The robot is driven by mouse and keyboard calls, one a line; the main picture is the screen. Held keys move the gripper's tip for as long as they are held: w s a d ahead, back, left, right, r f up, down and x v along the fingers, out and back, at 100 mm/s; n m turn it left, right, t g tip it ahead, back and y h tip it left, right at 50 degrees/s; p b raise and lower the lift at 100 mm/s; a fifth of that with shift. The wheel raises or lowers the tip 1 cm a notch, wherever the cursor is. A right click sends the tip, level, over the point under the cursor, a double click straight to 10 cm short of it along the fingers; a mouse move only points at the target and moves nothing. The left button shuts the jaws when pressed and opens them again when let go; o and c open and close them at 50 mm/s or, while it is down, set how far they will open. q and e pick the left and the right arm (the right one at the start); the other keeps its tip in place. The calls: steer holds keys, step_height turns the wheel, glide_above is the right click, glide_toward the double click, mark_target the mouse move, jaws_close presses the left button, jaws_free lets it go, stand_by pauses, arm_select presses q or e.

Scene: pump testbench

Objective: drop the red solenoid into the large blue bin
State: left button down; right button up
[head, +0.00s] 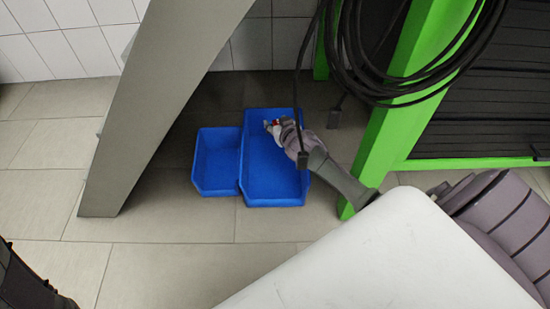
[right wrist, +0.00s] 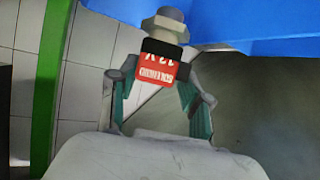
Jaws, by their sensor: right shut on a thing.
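The red solenoid (right wrist: 157,70) has a red and black body with a grey metal end. My right gripper (right wrist: 160,95) is shut on it in the right wrist view. In the head view the right gripper (head: 270,125) is over the far part of the large blue bin (head: 272,185), with a small red patch of the solenoid (head: 277,121) showing. I cannot tell its exact height above the bin floor. The bin's blue wall (right wrist: 245,25) also shows in the right wrist view. My left gripper is not in view.
A smaller blue bin (head: 215,165) stands against the large bin's left side. A green frame post (head: 390,105) and coiled black cables (head: 400,88) are at the right. A grey slanted panel (head: 160,100) stands at the left. The tiled floor (head: 160,270) in front is clear.

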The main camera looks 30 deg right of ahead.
steer(key=shift+r, duration=0.1)
steer(key=o, duration=1.4)
steer(key=shift+s+a+r, duration=0.1)
steer(key=shift+s, duration=0.35)
steer(key=v, duration=1.1)
